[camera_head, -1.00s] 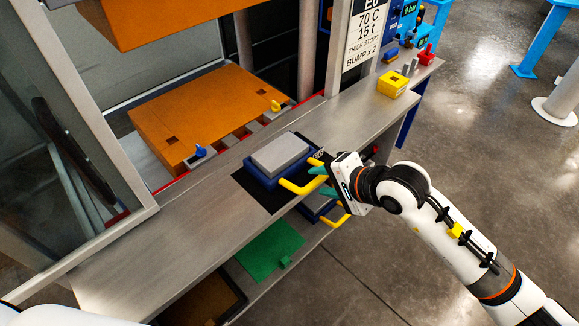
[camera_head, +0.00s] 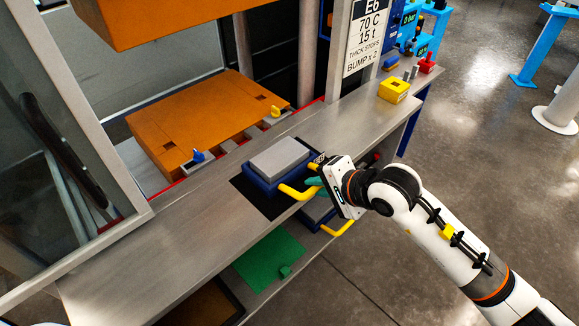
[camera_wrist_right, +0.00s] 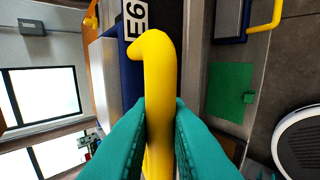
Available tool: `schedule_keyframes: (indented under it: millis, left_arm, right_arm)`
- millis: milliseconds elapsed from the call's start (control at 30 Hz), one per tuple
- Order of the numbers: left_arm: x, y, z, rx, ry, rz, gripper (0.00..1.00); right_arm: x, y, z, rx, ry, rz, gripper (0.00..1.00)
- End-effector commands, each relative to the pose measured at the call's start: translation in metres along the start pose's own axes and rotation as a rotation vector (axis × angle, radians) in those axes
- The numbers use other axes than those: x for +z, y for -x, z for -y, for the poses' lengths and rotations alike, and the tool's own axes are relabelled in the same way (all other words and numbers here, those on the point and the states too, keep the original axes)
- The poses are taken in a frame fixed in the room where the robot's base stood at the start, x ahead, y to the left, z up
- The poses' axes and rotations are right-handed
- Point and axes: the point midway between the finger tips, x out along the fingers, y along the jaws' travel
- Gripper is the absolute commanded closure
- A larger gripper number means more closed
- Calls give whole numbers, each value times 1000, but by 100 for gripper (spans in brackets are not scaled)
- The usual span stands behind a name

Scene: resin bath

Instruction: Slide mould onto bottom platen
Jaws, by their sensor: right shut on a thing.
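The mould (camera_head: 279,157) is a blue tray with a grey block on top and yellow handles. It lies on a black mat on the grey bench, in front of the press. My right gripper (camera_head: 316,182) is at the mould's right side, its teal fingers shut on a yellow handle (camera_wrist_right: 160,75). In the right wrist view the two fingers (camera_wrist_right: 162,112) press on the handle from both sides. The bottom platen (camera_head: 205,115) is the wide orange block behind and left of the mould, apart from it. My left gripper is out of view.
The orange upper platen (camera_head: 160,18) hangs above. A blue knob (camera_head: 198,155) and a yellow knob (camera_head: 275,111) stand at the platen's front edge. A yellow block (camera_head: 394,90) is on the bench's right. A green plate (camera_head: 268,255) lies on the shelf below.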

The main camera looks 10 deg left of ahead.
Motion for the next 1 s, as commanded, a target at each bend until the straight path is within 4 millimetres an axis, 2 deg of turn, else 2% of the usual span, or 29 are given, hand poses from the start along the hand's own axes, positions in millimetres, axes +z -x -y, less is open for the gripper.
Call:
schedule_keyframes:
  millis: [167,1000]
  left_arm:
    - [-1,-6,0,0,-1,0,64]
    - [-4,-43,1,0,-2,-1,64]
  right_arm:
    - [0,-8,-4,0,-1,-1,100]
    - [0,-60,-47,2,-1,-2,100]
